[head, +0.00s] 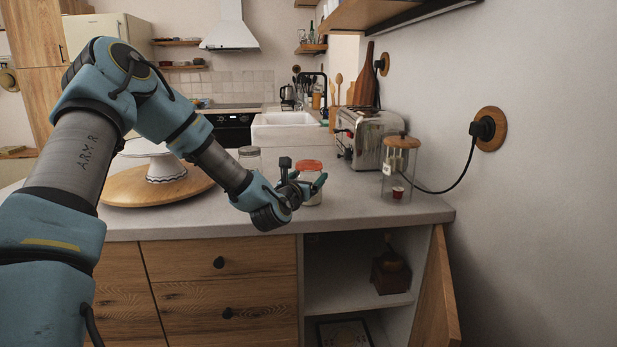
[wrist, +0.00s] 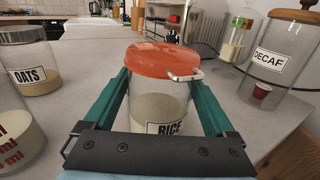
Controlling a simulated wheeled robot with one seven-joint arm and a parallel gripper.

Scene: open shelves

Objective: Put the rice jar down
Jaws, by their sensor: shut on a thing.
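The rice jar is clear glass with an orange-red lid, a wire clasp and a RICE label. It shows in the wrist view (wrist: 160,104) and, partly behind my gripper, in the head view (head: 309,168). My gripper (head: 305,186) has its two green fingers on either side of the jar and is shut on it; the fingers also show in the wrist view (wrist: 160,92). The jar is upright, at the front of the grey counter (head: 362,205). I cannot tell whether its base touches the counter.
A DECAF jar (wrist: 276,68) with a wooden lid stands to the right, near the toaster (head: 370,138). An OATS jar (wrist: 30,64) and a measuring jar (wrist: 14,130) stand left. A white cake stand (head: 165,168) sits on a round board further left.

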